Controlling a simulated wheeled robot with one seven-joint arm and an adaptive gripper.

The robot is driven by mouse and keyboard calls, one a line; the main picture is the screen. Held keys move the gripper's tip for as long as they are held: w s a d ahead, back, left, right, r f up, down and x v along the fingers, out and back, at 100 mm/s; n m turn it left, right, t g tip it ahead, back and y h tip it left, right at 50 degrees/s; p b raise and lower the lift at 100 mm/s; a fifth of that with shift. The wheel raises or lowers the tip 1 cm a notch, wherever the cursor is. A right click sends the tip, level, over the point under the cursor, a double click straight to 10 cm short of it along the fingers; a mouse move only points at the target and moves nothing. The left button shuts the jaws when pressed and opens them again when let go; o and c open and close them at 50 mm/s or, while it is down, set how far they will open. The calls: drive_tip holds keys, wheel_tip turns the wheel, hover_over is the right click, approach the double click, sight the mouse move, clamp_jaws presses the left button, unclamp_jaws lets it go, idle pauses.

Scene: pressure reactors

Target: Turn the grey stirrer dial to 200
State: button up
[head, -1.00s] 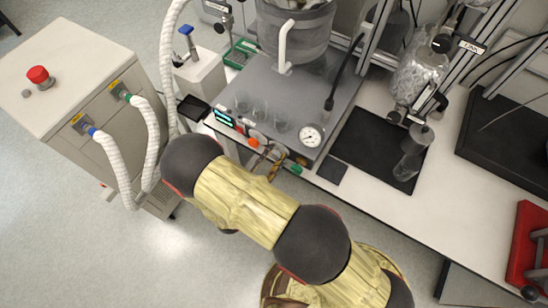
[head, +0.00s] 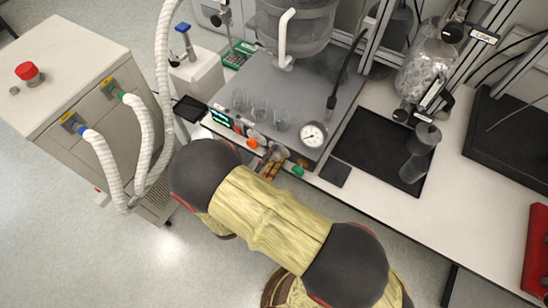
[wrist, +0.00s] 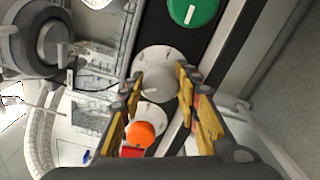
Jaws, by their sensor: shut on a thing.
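The grey stirrer dial (wrist: 159,82) sits on a round white scale plate on the device's front panel, in the middle of the wrist view. My gripper (wrist: 161,85) is shut on it, with one yellow-and-black finger on each side. The scale numbers are too small and blurred to read, so the dial's setting cannot be told. In the head view my gripper (head: 271,165) is at the front panel below the pressure gauge, and my arm and fingers partly hide the panel there.
An orange knob (wrist: 141,134) with a red part beside it lies close below the grey dial. A green knob (wrist: 192,12) is above it. The pressure gauge (head: 313,134) and several glass beakers (head: 258,108) stand on the grey device top. Free floor lies left of my arm.

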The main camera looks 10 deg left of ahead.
idle(0.4)
drive_tip(key=o, duration=1)
drive_tip(key=shift+o, duration=0.8)
drive_tip(key=v, duration=0.8)
